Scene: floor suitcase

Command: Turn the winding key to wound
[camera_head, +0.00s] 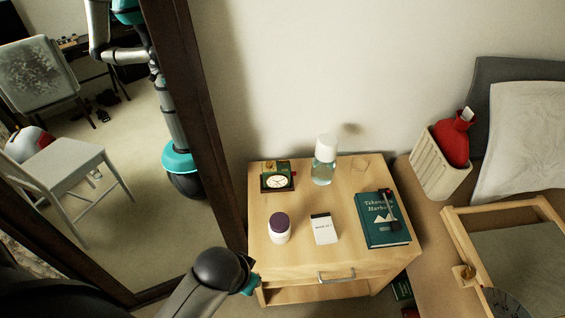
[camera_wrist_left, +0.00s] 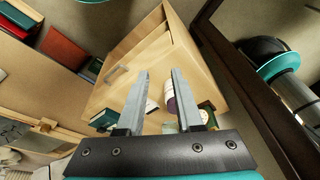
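A small clock (camera_head: 277,182) with a pale round face stands at the back left of the wooden nightstand (camera_head: 258,238). It has a brass-coloured top and a small red part on its right side. I cannot make out a separate winding key. In the left wrist view the clock (camera_wrist_left: 208,110) is partly hidden behind the right finger. My left gripper (camera_wrist_left: 160,73) is open and empty, its two fingers apart, with the nightstand beyond them. In the head view only my left arm shows, in front of the nightstand's left side; its fingertips are not clear there. My right gripper is not in view.
A dark-framed mirror (camera_head: 197,110) is close on the left. A ribbed bin (camera_head: 435,165) stands right.

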